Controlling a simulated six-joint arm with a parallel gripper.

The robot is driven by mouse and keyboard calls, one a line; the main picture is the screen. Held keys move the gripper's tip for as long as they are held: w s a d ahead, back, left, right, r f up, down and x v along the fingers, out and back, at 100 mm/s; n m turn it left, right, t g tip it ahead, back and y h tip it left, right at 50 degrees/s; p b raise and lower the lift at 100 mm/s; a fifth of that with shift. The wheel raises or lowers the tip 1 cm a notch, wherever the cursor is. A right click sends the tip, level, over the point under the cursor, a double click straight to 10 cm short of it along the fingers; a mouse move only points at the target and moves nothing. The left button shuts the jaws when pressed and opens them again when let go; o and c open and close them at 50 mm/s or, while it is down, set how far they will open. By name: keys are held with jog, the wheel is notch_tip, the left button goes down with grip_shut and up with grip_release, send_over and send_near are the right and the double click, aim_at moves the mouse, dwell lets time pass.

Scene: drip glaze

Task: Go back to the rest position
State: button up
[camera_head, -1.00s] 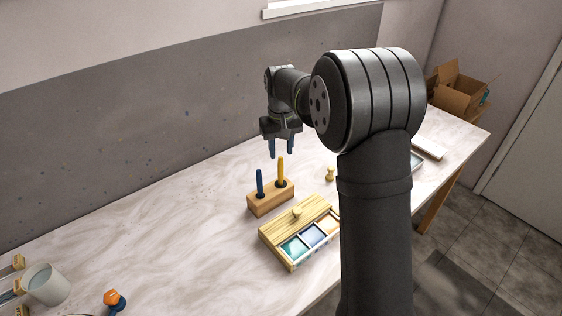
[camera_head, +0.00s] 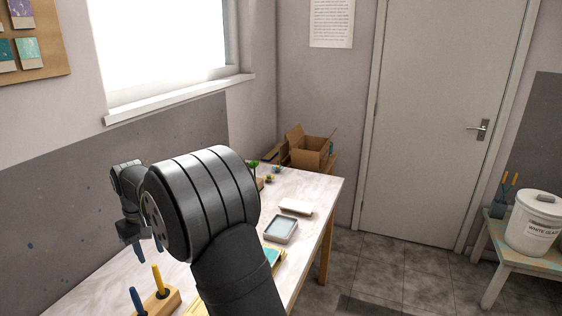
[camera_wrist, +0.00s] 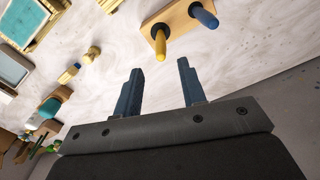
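My gripper (camera_head: 149,247) is raised above the table, its two blue fingers apart with nothing between them. In the wrist view my gripper (camera_wrist: 158,92) also shows open and empty. Past the fingertips is a wooden block holder (camera_wrist: 177,28) with a yellow-handled tool (camera_wrist: 160,46) and a blue-handled tool (camera_wrist: 203,15) standing in it. In the head view the yellow tool (camera_head: 158,279) and the blue tool (camera_head: 137,301) stand in the block (camera_head: 172,300) below my gripper, at the bottom edge. My arm hides part of the table.
A grey tray (camera_head: 280,230) and a white block (camera_head: 296,207) lie on the white table (camera_head: 316,190). A cardboard box (camera_head: 309,150) stands beyond its far end. A white bucket (camera_head: 533,222) sits on a low bench at right.

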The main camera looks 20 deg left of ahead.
aim_at(155, 266)
notch_tip(155, 266, down, 10)
jog(key=shift+f, duration=0.15)
notch_tip(155, 266, up, 3)
jog(key=shift+r, duration=0.75)
